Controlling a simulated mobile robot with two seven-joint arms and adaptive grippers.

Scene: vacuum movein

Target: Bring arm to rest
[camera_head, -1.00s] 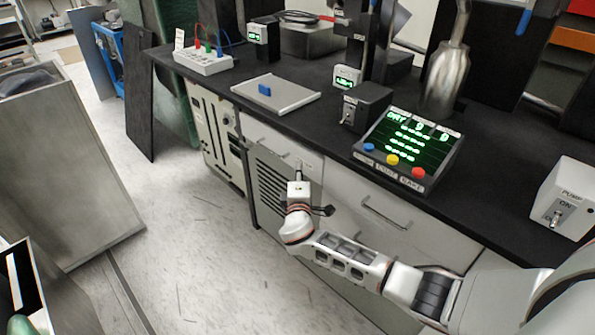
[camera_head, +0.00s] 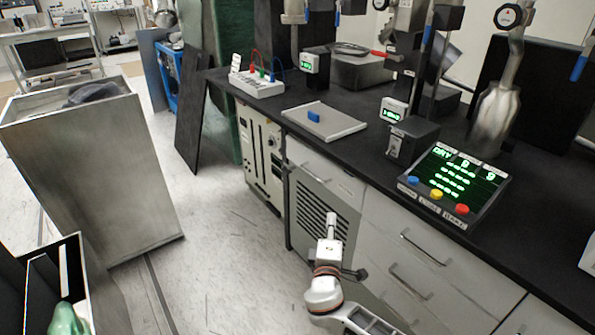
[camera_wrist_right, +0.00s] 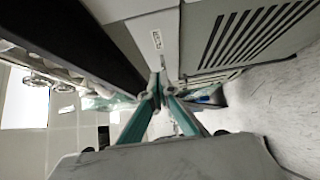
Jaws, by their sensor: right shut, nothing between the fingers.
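My right gripper (camera_head: 331,225) is in the lower middle of the head view, in front of the bench's cabinet front and below the bench top's edge. It is empty, with its fingers together. The right wrist view shows the fingers (camera_wrist_right: 158,82) meeting at their tips with nothing between them. Part of my right arm (camera_head: 340,305) runs from the gripper to the bottom edge of the head view. My left gripper does not show in either view.
The black bench top (camera_head: 345,154) holds a display box with coloured buttons (camera_head: 455,182), a grey tray (camera_head: 325,121) with a blue block (camera_head: 314,116), and a white box with cables (camera_head: 258,86). A metal bin (camera_head: 100,180) stands left. Open floor (camera_head: 215,240) lies between.

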